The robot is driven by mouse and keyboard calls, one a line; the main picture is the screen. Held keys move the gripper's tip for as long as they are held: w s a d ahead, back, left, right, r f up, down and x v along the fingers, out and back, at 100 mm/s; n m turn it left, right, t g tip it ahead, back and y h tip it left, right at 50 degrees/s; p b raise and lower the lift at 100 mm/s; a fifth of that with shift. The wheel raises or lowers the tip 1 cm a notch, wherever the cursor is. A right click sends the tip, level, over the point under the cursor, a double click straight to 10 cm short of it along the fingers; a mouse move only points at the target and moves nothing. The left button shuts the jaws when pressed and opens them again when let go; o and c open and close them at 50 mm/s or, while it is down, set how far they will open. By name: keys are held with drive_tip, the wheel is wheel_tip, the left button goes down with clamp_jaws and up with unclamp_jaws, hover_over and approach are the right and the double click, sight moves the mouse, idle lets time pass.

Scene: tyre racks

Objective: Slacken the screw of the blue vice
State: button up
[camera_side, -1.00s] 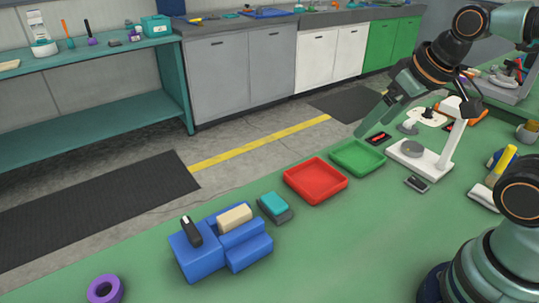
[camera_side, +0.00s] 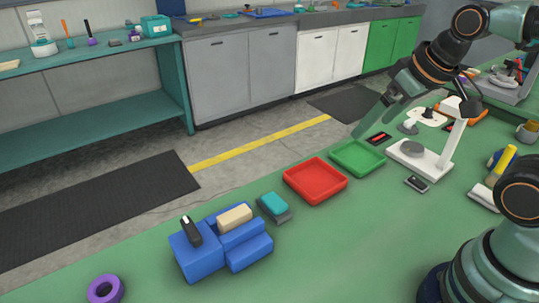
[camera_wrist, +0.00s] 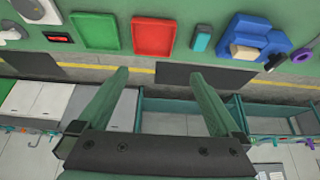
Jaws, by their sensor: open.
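The blue vice (camera_side: 222,250) stands at the front left of the green bench, with a beige block (camera_side: 234,217) between its jaws. A black handle (camera_side: 191,231) with a pale tip, perhaps the screw's handle, stands up at its left end. In the wrist view the blue vice (camera_wrist: 254,32) is at the upper right, with the dark handle (camera_wrist: 275,62) beside it. My gripper (camera_side: 375,120) is open and empty, above the far edge of the bench near the green tray, well away from the vice. In the wrist view its two fingers (camera_wrist: 160,82) are spread apart.
A red tray (camera_side: 315,194), a green tray (camera_side: 357,170) and a teal-and-grey item (camera_side: 274,205) lie between my gripper and the vice. A white stand (camera_side: 430,165) is right of the trays. A purple ring (camera_side: 105,290) lies left of the vice. The bench front is clear.

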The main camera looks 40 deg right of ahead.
drive_tip(key=w+a+r+n+g, duration=0.2)
drive_tip(key=w+a+r+n, duration=0.1)
drive_tip(key=w+a+n, duration=0.3)
drive_tip(key=n+g, duration=0.4)
drive_tip(key=n, duration=0.8)
hover_over(193, 226)
wheel_tip(193, 226, down, 9)
wheel_tip(193, 226, down, 12)
drive_tip(key=shift+r, duration=0.2)
